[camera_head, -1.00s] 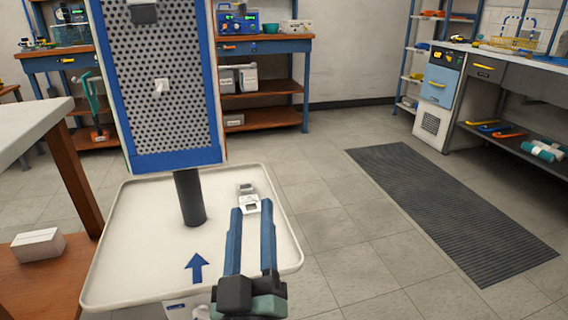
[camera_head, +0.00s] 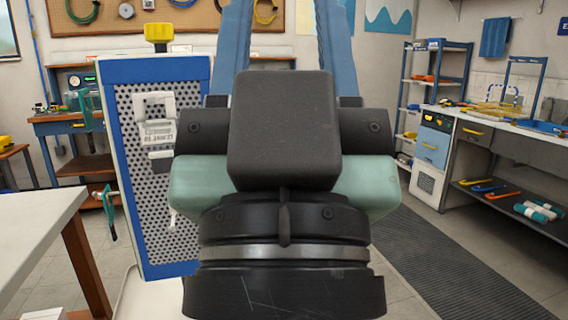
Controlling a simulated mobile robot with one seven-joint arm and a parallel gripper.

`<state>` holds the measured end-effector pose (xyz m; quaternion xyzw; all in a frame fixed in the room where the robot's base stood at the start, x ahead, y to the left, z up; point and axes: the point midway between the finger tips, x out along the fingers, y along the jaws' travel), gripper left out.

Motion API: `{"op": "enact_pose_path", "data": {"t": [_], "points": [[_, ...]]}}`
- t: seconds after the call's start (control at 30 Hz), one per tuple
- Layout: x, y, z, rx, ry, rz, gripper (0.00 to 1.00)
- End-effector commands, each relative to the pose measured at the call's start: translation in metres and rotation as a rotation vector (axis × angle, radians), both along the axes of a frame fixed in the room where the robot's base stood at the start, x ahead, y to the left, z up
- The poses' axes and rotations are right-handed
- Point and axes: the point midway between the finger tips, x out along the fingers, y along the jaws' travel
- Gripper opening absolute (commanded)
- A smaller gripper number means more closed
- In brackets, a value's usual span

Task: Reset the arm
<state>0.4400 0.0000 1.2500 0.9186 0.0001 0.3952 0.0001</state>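My gripper (camera_head: 284,20) is raised close in front of the camera, pointing up. Its two blue fingers stand apart with clear background between them, and I see nothing held there. The fingertips are cut off by the top edge of the picture. The dark palm block and green-grey body of my gripper fill the middle of the view. The perforated board with a blue frame (camera_head: 146,266) stands upright behind it on the left, its right part covered.
A white-topped table (camera_head: 40,232) is near at the left. A workbench (camera_head: 70,128) stands at the back left. A counter with drawers (camera_head: 478,140) and blue shelves (camera_head: 440,75) are at the right. A dark ribbed mat (camera_head: 440,265) lies on otherwise clear floor at the right.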

Motion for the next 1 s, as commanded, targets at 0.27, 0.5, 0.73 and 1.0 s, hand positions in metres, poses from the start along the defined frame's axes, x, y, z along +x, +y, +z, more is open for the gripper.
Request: {"op": "enact_pose_path", "data": {"t": [0.27,0.5,0.73,1.0], "points": [[0.0,0.0,0.105,-0.001,0.001,0.0,0.46],[0.0,0.001,0.179,-0.001,0.001,0.001,0.46],[0.001,0.001,0.246,-0.001,0.001,0.001,0.46],[0.001,0.001,0.28,-0.001,0.001,0.001,0.46]]}}
